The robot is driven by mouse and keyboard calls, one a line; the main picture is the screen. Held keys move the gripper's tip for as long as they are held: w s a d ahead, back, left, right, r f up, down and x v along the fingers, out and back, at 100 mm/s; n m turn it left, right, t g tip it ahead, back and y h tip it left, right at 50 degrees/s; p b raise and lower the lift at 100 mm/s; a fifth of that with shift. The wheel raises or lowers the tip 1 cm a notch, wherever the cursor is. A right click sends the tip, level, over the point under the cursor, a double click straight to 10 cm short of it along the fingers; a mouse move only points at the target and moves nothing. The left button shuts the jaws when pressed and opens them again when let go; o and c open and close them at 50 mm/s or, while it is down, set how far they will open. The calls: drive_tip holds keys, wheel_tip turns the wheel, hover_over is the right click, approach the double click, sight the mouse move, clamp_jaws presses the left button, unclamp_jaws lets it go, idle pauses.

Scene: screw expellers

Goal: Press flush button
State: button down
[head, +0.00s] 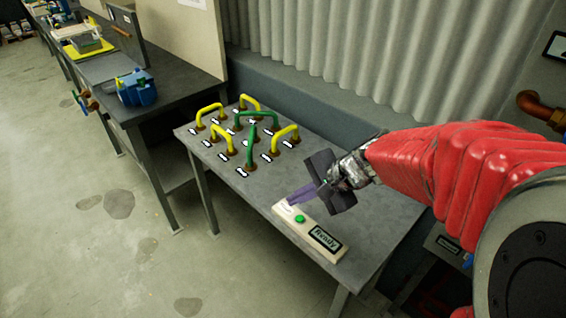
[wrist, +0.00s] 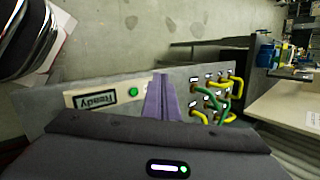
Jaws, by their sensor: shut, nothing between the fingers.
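A long white panel (head: 327,247) lies on the grey table (head: 256,194) near its front edge. It carries a green round button (head: 300,219) and a dark display reading "Ready" (head: 325,238). In the wrist view the green button (wrist: 134,92) sits between the "Ready" display (wrist: 95,99) and my fingers. My gripper (head: 291,199) has purple fingers, shut and empty, with tips over the panel's far end, beyond the green button. In the wrist view the gripper (wrist: 157,78) hides that end of the panel. I cannot tell whether the tips touch it.
Several yellow and green bent pipes (head: 239,132) with white labels stand on the far part of the table. A dark workbench (head: 173,95) with a blue object (head: 136,88) is at the left. A corrugated wall (head: 330,45) runs behind. The floor at front left is clear.

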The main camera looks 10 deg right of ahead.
sight(303, 220)
drive_tip(key=w+d+f+m+t, duration=0.1)
drive_tip(key=w+d+f+m, duration=0.2)
drive_tip(key=w+f+m, duration=0.1)
drive_tip(key=shift+w+d+m+t+y, duration=0.35)
drive_tip(key=shift+w+m, duration=0.35)
drive_tip(key=shift+w, duration=0.3)
drive_tip(key=shift+f, duration=0.15)
drive_tip(key=shift+f, duration=4.35)
drive_tip(key=shift+s+f, duration=0.1)
drive_tip(key=shift+f, duration=0.65)
drive_tip(key=shift+r, duration=0.85)
